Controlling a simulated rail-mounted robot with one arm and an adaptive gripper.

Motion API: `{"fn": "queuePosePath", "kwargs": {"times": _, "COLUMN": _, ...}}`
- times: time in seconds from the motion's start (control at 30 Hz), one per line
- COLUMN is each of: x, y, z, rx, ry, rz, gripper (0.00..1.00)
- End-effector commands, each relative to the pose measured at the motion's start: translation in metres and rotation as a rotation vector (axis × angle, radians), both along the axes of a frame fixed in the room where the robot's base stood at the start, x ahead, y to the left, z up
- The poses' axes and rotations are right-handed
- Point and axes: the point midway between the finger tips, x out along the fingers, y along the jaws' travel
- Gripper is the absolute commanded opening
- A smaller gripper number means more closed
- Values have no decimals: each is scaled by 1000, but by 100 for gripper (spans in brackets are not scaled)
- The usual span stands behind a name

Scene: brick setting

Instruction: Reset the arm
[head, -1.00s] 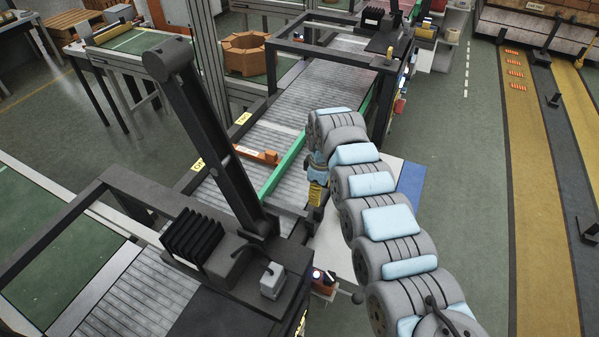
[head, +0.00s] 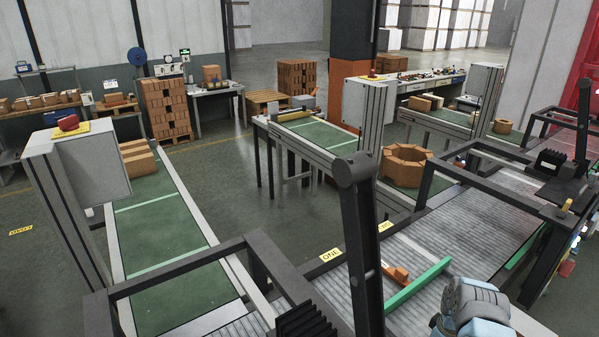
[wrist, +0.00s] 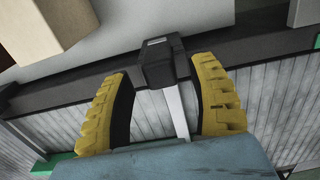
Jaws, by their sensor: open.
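My arm shows only in part at the lower right of the head view, as a grey and light-blue link (head: 474,305) beside the roller conveyor (head: 474,212). My gripper (wrist: 160,82) is seen in the wrist view, with two ridged yellow fingers spread wide apart. It is open, and no object is held between the fingers. Behind the fingers are a dark rail (wrist: 60,75) with a small black block (wrist: 163,62) and the grey rollers. In the head view the gripper's fingers are out of the frame or hidden.
A green bar (head: 417,284) and an orange piece (head: 396,273) lie on the conveyor. A dark post (head: 360,240) and black frames rise around it. Green-topped belts (head: 165,285) stand to the left. A round brick stack (head: 406,165) stands behind. Bare floor lies between the tables.

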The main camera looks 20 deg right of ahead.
Motion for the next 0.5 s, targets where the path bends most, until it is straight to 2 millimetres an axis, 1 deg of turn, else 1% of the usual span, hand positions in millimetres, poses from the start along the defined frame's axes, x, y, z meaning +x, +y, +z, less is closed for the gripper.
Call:
{"fn": "queuePosePath", "kwargs": {"times": 0.1, "x": 0, "y": 2, "z": -13, "rx": 3, "ry": 4, "rz": 1, "gripper": 59}}
{"fn": "queuePosePath", "kwargs": {"times": 0.5, "x": 0, "y": 2, "z": -34, "rx": 4, "ry": 4, "rz": 1, "gripper": 59}}
